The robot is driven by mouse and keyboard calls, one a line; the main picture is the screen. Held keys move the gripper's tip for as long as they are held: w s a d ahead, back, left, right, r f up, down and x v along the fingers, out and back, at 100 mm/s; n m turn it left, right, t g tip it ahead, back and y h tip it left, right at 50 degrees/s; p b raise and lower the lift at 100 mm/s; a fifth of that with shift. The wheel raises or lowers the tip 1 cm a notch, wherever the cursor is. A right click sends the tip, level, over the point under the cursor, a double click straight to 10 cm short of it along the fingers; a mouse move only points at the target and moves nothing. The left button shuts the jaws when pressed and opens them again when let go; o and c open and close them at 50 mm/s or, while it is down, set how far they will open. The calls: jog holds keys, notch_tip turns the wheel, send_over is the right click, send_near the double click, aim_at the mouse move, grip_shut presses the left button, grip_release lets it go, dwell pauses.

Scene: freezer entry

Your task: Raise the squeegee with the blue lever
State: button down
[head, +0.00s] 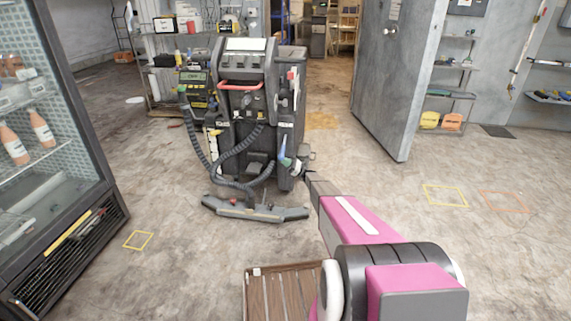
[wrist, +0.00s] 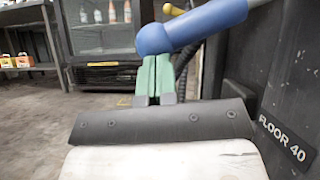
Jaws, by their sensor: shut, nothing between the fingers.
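The squeegee (head: 235,210) is a wide dark bar low at the front of the floor-cleaning machine (head: 247,95), close to the floor. The blue lever (head: 287,161) is on the machine's right side and looks small there. In the wrist view the blue lever (wrist: 195,25) is large, with a thick rounded end, and crosses the top. My gripper (wrist: 156,62) shows as green fingers, shut and empty, with the tips right at the lever's rounded end. I cannot tell whether they touch it. The squeegee is not seen in the wrist view.
A glass-door cooler (head: 50,150) stands at the left. A wooden pallet (head: 283,290) lies on the floor near my arm. A big grey door (head: 395,75) stands open behind right. Dark hoses (head: 205,150) hang at the machine's front. The floor to the right is open.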

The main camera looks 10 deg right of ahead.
notch_tip(320, 180, up, 13)
jog(key=s+m+t+h, duration=0.2)
jog(key=m+t+h, duration=0.2)
jog(key=m+t, duration=0.4)
jog(key=shift+a+m+h, duration=0.3)
jog(key=shift+a+m, duration=0.15)
jog(key=shift+m, duration=1.65)
jog(key=shift+r, duration=0.2)
jog(key=shift+s+f, duration=0.1)
jog(key=s+d+f, duration=0.7)
jog(key=f, duration=0.1)
jog(key=shift+s+f, duration=0.35)
jog(key=shift+s, duration=0.05)
jog(key=shift+d, duration=0.1)
